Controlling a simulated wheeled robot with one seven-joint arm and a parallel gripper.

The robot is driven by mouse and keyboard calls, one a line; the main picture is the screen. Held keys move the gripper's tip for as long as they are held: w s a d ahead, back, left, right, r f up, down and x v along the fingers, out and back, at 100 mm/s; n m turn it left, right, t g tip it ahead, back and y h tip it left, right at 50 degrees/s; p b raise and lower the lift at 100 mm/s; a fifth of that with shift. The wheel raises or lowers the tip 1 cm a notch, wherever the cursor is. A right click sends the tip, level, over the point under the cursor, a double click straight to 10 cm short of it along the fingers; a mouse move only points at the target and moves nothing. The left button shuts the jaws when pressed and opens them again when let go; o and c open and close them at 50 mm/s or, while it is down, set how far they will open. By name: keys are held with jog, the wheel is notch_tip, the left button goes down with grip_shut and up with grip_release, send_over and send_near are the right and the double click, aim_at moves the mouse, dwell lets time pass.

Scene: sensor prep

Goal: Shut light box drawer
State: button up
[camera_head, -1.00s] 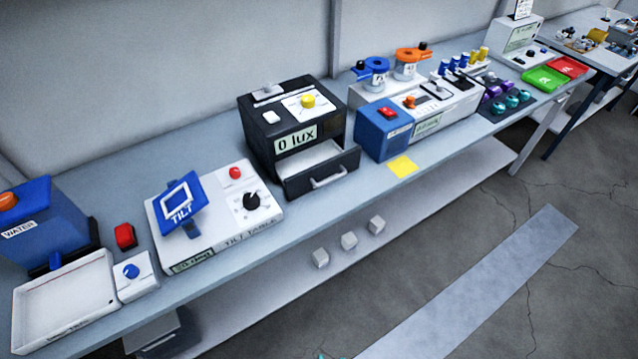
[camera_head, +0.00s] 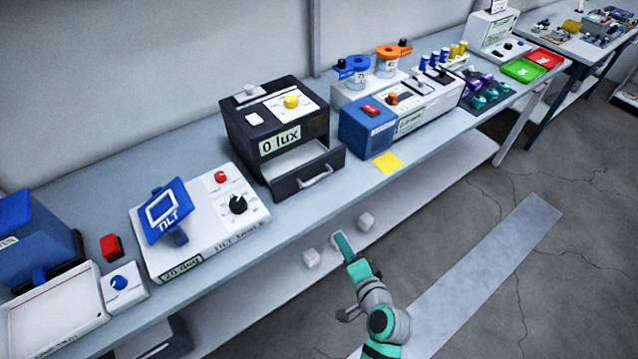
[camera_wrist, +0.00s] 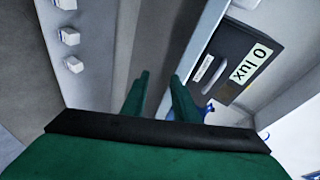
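The light box (camera_head: 252,140) is a black cabinet on the bench with a "0 lux" label and a yellow knob on top. Its drawer (camera_head: 322,172) is pulled out at the front, with a pale inside and a light bar handle (camera_head: 316,177). The light box label also shows in the wrist view (camera_wrist: 250,65). My gripper (camera_head: 340,242) is below and in front of the drawer, apart from it, beyond the bench's front edge. In the wrist view its two green fingers (camera_wrist: 160,78) are apart with nothing between them.
A tilt table (camera_head: 205,225) stands left of the light box and a blue box (camera_head: 366,130) right of it. A yellow note (camera_head: 387,162) lies near the bench edge. Small white cubes (camera_head: 311,258) sit on the lower shelf. The floor in front is clear.

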jog(key=w+r+y, duration=0.5)
jog(key=w+r, duration=0.1)
jog(key=r, duration=0.5)
jog(key=x, duration=1.1)
jog(key=shift+a, duration=0.15)
jog(key=shift+s, duration=0.15)
